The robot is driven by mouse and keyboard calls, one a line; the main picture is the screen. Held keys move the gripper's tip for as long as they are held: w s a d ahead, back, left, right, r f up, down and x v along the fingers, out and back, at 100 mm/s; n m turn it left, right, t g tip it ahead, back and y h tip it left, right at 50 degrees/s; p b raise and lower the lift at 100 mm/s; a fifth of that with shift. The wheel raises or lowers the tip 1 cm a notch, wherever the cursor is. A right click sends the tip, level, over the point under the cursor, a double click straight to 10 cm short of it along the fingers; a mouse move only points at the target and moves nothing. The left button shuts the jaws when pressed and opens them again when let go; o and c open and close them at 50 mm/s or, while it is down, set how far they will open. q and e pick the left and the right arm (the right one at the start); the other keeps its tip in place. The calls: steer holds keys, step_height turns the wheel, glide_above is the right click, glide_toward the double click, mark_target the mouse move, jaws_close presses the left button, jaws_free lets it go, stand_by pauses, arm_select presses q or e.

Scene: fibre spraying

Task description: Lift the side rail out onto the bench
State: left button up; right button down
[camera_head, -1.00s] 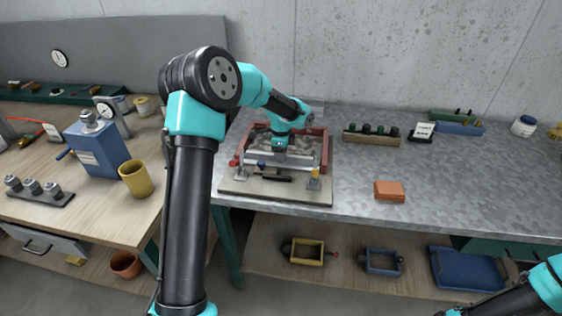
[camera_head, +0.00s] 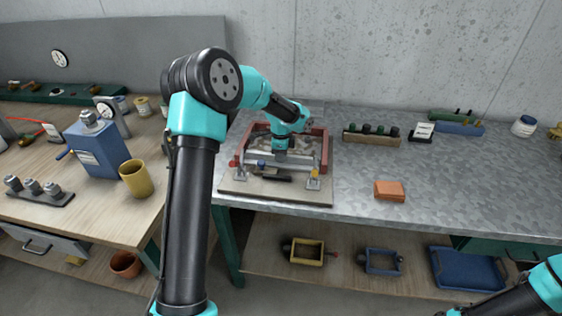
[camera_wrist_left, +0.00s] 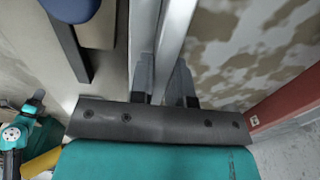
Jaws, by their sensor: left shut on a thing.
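The side rail (camera_head: 258,159) is a silver metal bar along the near side of a red-walled mould frame (camera_head: 323,150), which stands on a beige board (camera_head: 237,188). My left gripper (camera_head: 280,156) is over the middle of the rail, pointing down. In the left wrist view the rail (camera_wrist_left: 172,32) runs between the two dark fingers (camera_wrist_left: 166,85), which are shut on it. Mottled brown and white material (camera_wrist_left: 240,50) lies beside the rail inside the frame. I cannot tell whether the rail is clear of the board. My right gripper is out of view.
A blue-knobbed clamp (camera_head: 262,165) is close in front of the rail. The grey bench (camera_head: 350,180) is free right of the board, up to an orange block (camera_head: 389,190).

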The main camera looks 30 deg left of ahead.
arm_select(q)
jaws_close()
steer(key=shift+r, duration=0.15)
step_height(320, 180, up, 18)
stand_by(0.5)
stand_by(0.4)
